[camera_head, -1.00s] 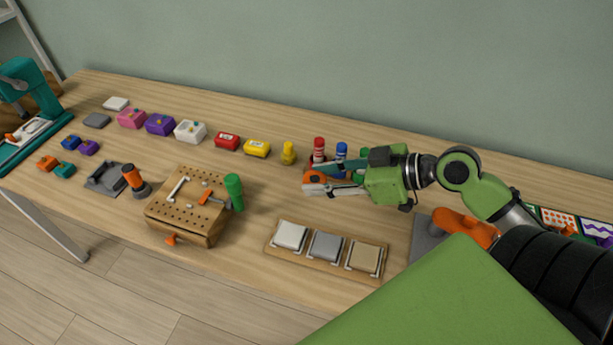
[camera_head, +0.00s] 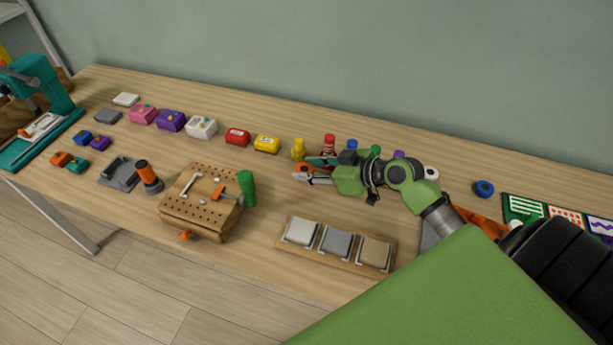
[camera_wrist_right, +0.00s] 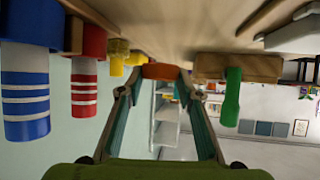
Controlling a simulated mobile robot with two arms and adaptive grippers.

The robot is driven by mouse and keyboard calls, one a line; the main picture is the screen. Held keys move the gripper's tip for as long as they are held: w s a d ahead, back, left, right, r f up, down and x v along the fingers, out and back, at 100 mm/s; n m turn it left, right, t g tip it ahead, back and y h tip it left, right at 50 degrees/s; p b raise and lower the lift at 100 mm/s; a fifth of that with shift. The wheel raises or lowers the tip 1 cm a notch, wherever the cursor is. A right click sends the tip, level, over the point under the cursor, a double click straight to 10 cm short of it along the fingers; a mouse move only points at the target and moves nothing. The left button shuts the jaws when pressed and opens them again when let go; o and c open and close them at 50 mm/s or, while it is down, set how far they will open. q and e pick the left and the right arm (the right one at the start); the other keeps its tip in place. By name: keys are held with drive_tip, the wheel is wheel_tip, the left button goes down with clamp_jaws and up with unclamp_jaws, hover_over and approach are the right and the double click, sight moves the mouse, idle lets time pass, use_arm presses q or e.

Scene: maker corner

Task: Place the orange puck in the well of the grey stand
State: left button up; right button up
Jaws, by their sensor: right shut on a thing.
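My right gripper (camera_head: 306,173) is shut on the orange puck (camera_head: 301,175) and holds it in front of the yellow bottle, apparently above the table. In the right wrist view the orange puck (camera_wrist_right: 160,71) sits between the two fingertips (camera_wrist_right: 158,80). A grey holder with raised sides (camera_head: 117,174) stands on the left part of the table, well left of my gripper. A flat grey block (camera_head: 108,116) lies behind it. I cannot tell for sure which is the grey stand, and no well shows clearly. My left gripper is not in view.
An orange-and-black cylinder (camera_head: 149,178) is beside the grey holder. Yellow (camera_head: 299,150) and red (camera_head: 329,146) bottles are close behind the gripper. A three-pad board (camera_head: 286,245) lies in front.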

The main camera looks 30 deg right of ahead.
sight(306, 185)
drive_tip(key=shift+w+a+f, duration=0.15)
drive_tip(key=shift+w+f, duration=0.3)
drive_tip(key=shift+f, duration=1.7)
drive_tip(key=shift+f, duration=0.1)
drive_tip(key=o, duration=0.6)
drive_tip(key=shift+f+b, duration=0.1)
drive_tip(key=shift+b, duration=0.25)
drive_tip(key=shift+c, duration=0.2)
drive_tip(key=o, duration=0.4)
drive_tip(key=shift+o, duration=0.2)
